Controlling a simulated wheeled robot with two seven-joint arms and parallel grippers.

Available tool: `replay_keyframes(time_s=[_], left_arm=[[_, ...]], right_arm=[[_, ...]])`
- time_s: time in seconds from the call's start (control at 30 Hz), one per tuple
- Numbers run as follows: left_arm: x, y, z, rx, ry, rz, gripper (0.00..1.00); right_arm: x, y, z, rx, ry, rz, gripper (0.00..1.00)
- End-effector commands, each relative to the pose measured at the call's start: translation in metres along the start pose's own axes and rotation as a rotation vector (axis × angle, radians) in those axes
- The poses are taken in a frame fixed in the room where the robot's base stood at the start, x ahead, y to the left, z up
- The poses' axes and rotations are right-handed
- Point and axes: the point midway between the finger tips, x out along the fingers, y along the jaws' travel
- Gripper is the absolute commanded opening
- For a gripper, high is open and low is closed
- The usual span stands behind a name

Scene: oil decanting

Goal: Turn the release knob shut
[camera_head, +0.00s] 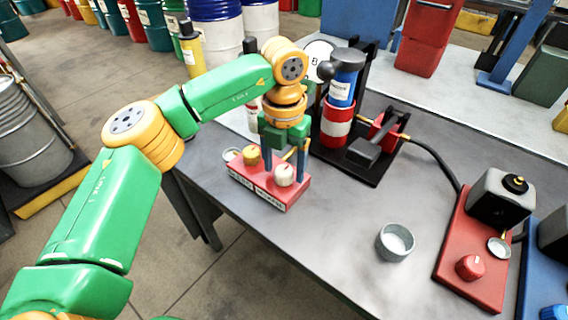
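I cannot tell from the lettering which one is the release knob. My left gripper (284,179) points down over the block. Its two blue fingers stand apart, one on each side of the cream knob, with the knob seeming narrower than the gap. Contact is not clear. The yellow knob is left of the fingers. My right gripper is out of view.
Behind the gripper stands a red, white and blue cylinder (338,122) on a black base. A grey cup (395,242) stands front centre. A red panel (455,240) with a red knob (470,267) lies at the right, linked by a black hose (436,160). The table between is clear.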

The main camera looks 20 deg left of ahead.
Motion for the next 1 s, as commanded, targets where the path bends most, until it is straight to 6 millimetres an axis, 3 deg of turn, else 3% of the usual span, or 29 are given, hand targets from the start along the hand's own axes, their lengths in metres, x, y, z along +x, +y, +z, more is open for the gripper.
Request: replay_keyframes(time_s=[0.33, 0.6, 0.7, 1.0], left_arm=[[-0.006, 0.000, 0.001, 0.001, -0.003, 0.000, 0.79], [-0.061, 0.000, 0.001, -0.001, -0.003, 0.000, 0.79], [-0.070, 0.000, 0.000, 0.000, 0.000, 0.000, 0.79], [-0.071, 0.000, 0.000, 0.001, 0.000, 0.000, 0.79]], right_arm=[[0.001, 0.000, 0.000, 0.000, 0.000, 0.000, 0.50], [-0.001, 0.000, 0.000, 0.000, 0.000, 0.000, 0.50], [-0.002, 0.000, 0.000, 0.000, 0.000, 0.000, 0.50], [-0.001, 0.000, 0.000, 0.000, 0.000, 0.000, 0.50]])
